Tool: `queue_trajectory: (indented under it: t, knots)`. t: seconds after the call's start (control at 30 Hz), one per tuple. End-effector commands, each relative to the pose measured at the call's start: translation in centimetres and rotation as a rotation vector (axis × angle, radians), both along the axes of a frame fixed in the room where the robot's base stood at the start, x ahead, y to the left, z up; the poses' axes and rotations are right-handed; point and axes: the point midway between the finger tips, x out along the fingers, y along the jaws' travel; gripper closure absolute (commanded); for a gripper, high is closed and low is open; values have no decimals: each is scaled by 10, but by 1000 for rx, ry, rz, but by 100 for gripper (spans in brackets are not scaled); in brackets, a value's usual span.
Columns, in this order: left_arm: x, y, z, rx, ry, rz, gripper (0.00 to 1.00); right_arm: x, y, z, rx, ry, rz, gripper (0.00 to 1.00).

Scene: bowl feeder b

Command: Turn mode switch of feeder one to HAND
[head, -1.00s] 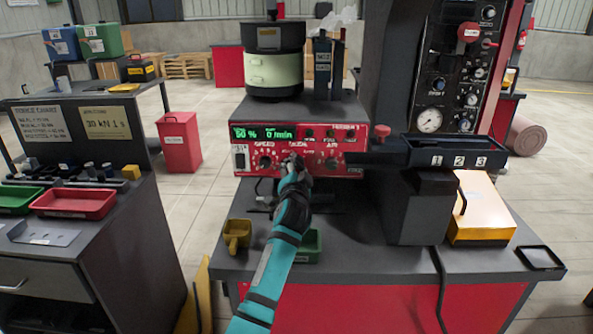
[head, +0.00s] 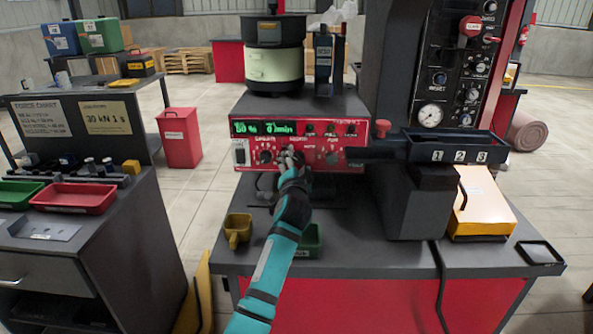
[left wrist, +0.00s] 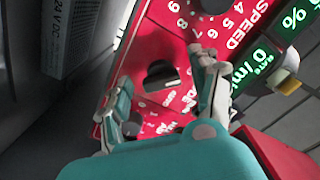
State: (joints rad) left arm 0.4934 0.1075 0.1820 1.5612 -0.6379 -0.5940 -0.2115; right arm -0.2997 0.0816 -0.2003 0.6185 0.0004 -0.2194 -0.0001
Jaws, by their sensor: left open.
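The red control box of the feeder (head: 350,160) has a green display and a row of dark knobs. My left gripper (head: 289,158) is at its front face, over the second knob from the left, which it largely hides in the head view. In the left wrist view, my open left gripper (left wrist: 160,68) has its fingers on either side of a black knob (left wrist: 160,77). The knob lies between the fingertips; I cannot tell whether they touch it. White lettering beside the knob is too small and turned to read, so its setting is unclear. My right gripper is not in view.
The SPEED knob (head: 265,157) is close left of the gripper. A bowl feeder (head: 274,65) stands on the box. A yellow scoop (head: 238,228) and a green bin (head: 309,242) stand on the table below.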

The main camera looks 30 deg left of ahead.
Motion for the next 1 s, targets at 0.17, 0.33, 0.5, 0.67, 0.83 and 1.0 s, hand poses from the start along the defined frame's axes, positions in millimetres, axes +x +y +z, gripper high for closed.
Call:
queue_trajectory:
  t: [0.17, 0.33, 0.5, 0.67, 0.83, 1.0]
  knots:
    - [-22, -15, -1, 0, 1, -2, 37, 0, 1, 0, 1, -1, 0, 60]
    - [-54, -35, -2, -2, 0, -3, 37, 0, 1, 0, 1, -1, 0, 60]
    - [-82, -51, -2, -3, 1, -1, 37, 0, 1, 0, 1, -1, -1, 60]
    - [-96, -60, -1, -2, 2, -1, 37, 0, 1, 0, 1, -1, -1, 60]
    - [-100, -62, -1, -2, 3, -1, 37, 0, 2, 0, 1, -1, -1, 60]
    - [-100, -62, -1, -1, 2, -1, 37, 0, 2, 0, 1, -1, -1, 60]
